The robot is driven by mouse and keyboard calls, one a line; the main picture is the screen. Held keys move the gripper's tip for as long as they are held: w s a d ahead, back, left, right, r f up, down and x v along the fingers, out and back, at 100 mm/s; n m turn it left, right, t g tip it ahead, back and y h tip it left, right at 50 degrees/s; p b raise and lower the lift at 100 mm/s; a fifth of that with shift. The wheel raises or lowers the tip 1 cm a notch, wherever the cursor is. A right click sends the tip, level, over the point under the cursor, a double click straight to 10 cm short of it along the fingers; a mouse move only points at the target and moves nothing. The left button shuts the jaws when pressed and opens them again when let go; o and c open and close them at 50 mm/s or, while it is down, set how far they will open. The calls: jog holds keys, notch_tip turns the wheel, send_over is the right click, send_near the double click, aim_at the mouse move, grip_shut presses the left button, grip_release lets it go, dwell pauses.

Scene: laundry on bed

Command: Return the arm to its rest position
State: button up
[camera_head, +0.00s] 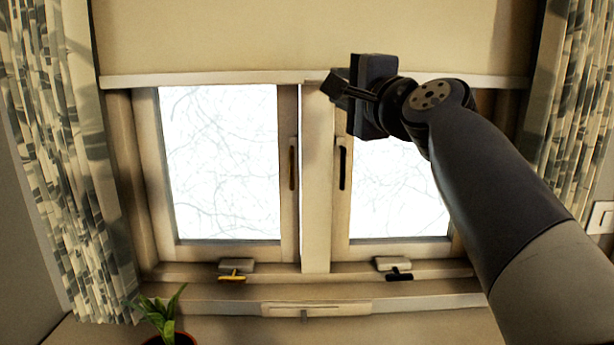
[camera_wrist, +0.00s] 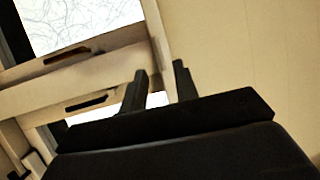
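My arm reaches up from the lower right in the head view, bent at a joint near the top. My gripper (camera_head: 335,86) is at its end, in front of the window's upper middle, by the lower edge of the blind. In the wrist view, the gripper's two dark fingers (camera_wrist: 160,88) stand a little apart with a gap between them. Nothing is held between them. The gap shows the window frame and pale wall or blind behind.
A two-pane window (camera_head: 315,180) fills the middle, with a lowered blind (camera_head: 300,40) above. Patterned curtains hang at the left (camera_head: 70,150) and right (camera_head: 575,100). A potted plant (camera_head: 165,318) stands at the lower left. A wall switch (camera_head: 600,217) is at the right.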

aim_at(321, 80)
jog(key=p+x, duration=0.1)
jog(key=x, duration=0.5)
jog(key=shift+w+a, duration=0.1)
jog(key=shift+w+r+p, duration=0.1)
jog(key=shift+r+p, duration=0.15)
jog(key=shift+p, duration=0.1)
jog(key=shift+r, duration=0.1)
